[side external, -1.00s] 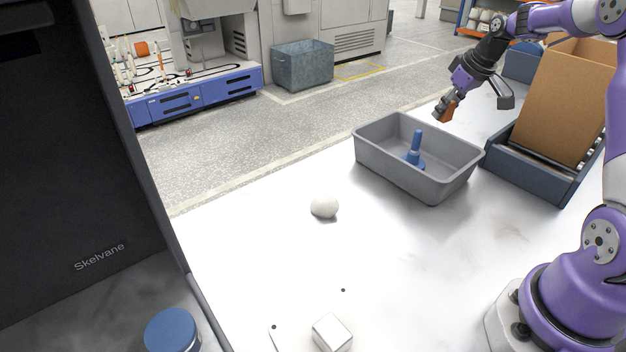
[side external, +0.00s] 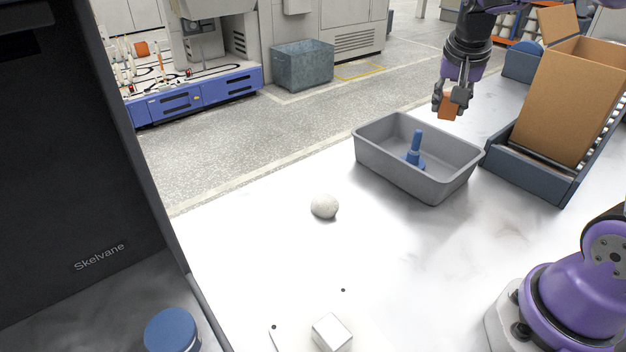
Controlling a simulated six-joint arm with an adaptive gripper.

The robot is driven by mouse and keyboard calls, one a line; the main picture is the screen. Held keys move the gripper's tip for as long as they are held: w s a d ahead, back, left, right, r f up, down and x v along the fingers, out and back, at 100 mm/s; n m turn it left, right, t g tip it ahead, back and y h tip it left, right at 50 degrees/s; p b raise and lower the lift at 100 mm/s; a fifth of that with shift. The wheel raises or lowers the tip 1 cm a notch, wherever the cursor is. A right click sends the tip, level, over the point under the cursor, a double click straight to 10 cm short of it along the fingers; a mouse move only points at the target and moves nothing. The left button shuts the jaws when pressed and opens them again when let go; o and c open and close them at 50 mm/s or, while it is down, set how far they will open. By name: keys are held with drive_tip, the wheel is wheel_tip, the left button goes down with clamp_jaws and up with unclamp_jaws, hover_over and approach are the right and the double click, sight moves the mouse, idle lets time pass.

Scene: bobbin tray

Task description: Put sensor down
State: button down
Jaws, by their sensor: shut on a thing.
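My gripper (side external: 451,104) points down at the back of the table, above and behind the right rear part of the grey tray. It is shut on a small orange-brown block (side external: 448,107), which looks like the sensor. The block hangs in the air, apart from the tray. The grey tray (side external: 412,187) stands on the white table, and a blue peg with a flat base (side external: 415,150) stands inside it. The fingers hide part of the block.
A whitish ball (side external: 324,206) and a white cube (side external: 332,333) sit on the table (side external: 400,270). A cardboard box (side external: 565,105) stands on a dark roller rack (side external: 530,172) at the right. A dark cabinet (side external: 80,150) with a blue-lidded jar (side external: 171,330) fills the left. The table's middle is clear.

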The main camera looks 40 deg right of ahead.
drive_tip(key=s+a+m+g, duration=0.3)
drive_tip(key=s+m, duration=0.4)
drive_tip(key=s, duration=0.1)
hover_over(498, 195)
drive_tip(key=a, duration=0.2)
drive_tip(key=shift+h, duration=0.4)
wheel_tip(498, 195, down, 12)
drive_tip(key=shift+d+r, duration=0.1)
drive_tip(key=shift+r, duration=0.05)
drive_tip(key=shift+s+d+f, duration=0.1)
drive_tip(key=shift+f, duration=1.95)
drive_tip(key=shift+f, duration=0.1)
drive_tip(key=c, duration=0.5)
unclamp_jaws()
drive_tip(key=shift+c, duration=0.2)
